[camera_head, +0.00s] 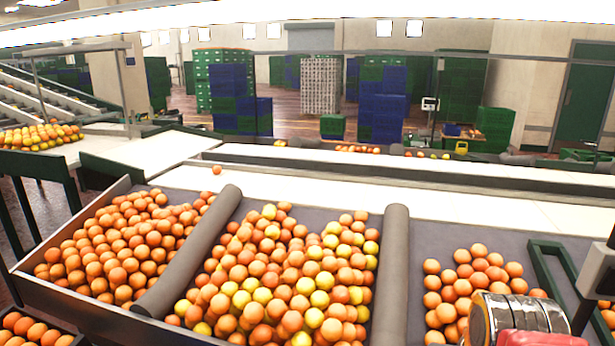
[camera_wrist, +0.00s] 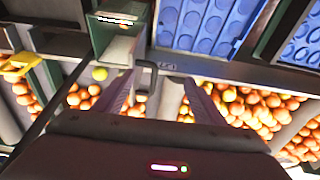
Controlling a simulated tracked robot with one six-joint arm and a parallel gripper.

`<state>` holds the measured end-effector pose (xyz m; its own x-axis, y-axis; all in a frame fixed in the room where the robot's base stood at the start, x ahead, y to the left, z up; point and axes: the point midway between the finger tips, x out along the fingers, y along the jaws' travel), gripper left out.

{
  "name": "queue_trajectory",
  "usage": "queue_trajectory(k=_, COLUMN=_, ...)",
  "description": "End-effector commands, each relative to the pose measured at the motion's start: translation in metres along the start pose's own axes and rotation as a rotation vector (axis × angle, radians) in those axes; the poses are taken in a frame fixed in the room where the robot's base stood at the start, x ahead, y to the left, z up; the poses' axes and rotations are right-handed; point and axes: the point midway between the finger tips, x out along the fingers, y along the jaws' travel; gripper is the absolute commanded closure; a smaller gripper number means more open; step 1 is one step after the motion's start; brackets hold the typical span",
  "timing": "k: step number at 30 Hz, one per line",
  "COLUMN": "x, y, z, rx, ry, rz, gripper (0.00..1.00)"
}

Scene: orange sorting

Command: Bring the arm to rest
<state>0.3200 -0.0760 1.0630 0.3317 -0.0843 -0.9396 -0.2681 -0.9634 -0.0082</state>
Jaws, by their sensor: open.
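My gripper (camera_wrist: 160,88) shows in the wrist view, its two fingers spread apart with nothing between them. Beyond the fingers lie oranges (camera_wrist: 238,105) in a sorting bin, separated by a grey roller-like divider. The fingers look apart from the fruit, though the exact distance cannot be told. In the head view the gripper's fingers do not show.
The sorting table (camera_head: 310,178) holds heaps of oranges (camera_head: 125,250) and mixed orange and yellow fruit (camera_head: 290,265) between padded grey dividers (camera_head: 392,270). A green frame (camera_head: 545,262) stands at right. Blue crates (camera_wrist: 207,22) show in the wrist view.

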Motion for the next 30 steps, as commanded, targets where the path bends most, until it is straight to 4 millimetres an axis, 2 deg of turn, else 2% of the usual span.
queue_trajectory(k=6, x=-0.017, y=-0.042, z=0.024, rx=-0.166, ry=0.088, rz=-0.059, gripper=0.36)
queue_trajectory(k=12, x=-0.033, y=-0.065, z=0.031, rx=-0.244, ry=0.141, rz=-0.099, gripper=0.36)
queue_trajectory(k=30, x=-0.033, y=-0.068, z=0.031, rx=-0.252, ry=0.14, rz=-0.103, gripper=0.36)
